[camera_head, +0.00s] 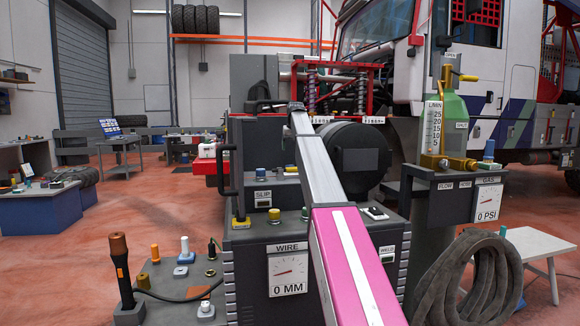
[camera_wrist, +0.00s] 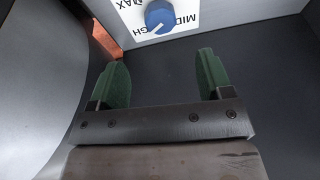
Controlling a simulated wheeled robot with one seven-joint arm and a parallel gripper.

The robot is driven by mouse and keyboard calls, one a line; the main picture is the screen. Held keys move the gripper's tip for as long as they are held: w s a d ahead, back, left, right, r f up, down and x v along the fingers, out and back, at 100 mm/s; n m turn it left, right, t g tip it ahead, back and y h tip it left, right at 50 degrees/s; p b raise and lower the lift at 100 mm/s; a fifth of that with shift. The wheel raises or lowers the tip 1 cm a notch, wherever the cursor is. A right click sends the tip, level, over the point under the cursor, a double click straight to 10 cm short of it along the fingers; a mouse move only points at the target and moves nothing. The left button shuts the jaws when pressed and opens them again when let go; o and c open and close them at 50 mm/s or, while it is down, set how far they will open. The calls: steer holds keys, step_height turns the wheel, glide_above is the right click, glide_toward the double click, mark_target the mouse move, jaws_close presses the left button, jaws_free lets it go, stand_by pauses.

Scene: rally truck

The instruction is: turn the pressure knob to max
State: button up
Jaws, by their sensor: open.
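A blue round knob (camera_wrist: 159,15) sits on a white label plate (camera_wrist: 190,18) at the top of the wrist view. The plate's upside-down lettering reads MAX on the left, with MID and HIGH below. The label does not say pressure in the part I see. My gripper (camera_wrist: 162,62) has two green fingers spread apart with nothing between them. The knob lies beyond the fingertips, between their lines, and does not touch them. In the head view my arm reaches over the dark machine, and my gripper is hidden there.
In the head view, the dark welding machine (camera_head: 250,262) carries a WIRE gauge (camera_head: 288,273) reading 0 MM. A green gas bottle (camera_head: 455,110) stands at right above a gauge (camera_head: 488,204) reading 0 PSI. A coiled hose (camera_head: 475,275) and a white bench (camera_head: 540,245) are beside it. Open floor lies left.

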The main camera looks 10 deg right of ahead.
steer(key=w+f+n, duration=0.1)
steer(key=f, duration=0.2)
steer(key=w+f+n, duration=0.1)
steer(key=f, duration=0.2)
steer(key=w+f+n+t+y, duration=0.1)
steer(key=f+n, duration=0.1)
steer(key=f, duration=0.1)
steer(key=shift+a+f, duration=0.2)
stand_by(0.4)
steer(key=c, duration=0.9)
